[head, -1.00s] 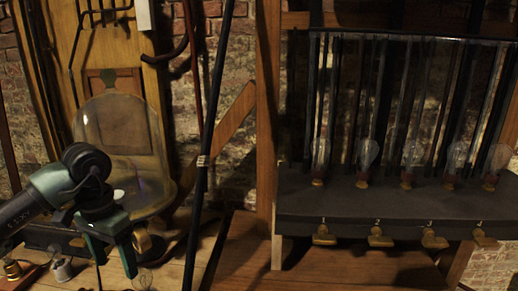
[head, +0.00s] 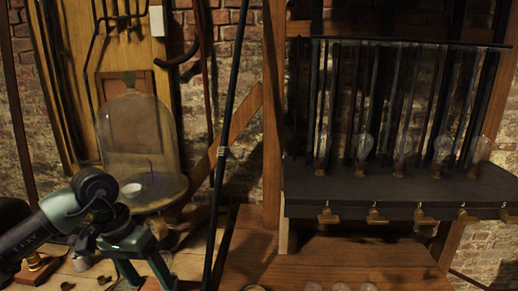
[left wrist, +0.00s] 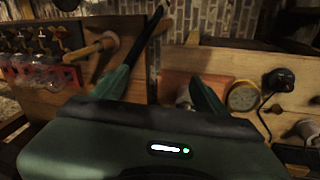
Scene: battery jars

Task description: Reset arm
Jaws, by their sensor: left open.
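My left gripper (head: 145,278) is at the lower left of the head view, with its two green fingers pointing down and spread apart. It is open, and nothing shows between the fingers. In the left wrist view the same fingers (left wrist: 162,85) stand apart over a wooden bench. A glass bell jar (head: 140,135) on a round base stands just behind the gripper, apparently apart from it. My right gripper is not in view.
A dark shelf (head: 390,190) with several glass bulbs stands at the right, brass clips below. A dark pole (head: 228,120) rises between jar and shelf. The wrist view shows a round brass-rimmed dial (left wrist: 243,96), a black knob (left wrist: 279,79) with cable, and glass pieces on a red rack (left wrist: 45,77).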

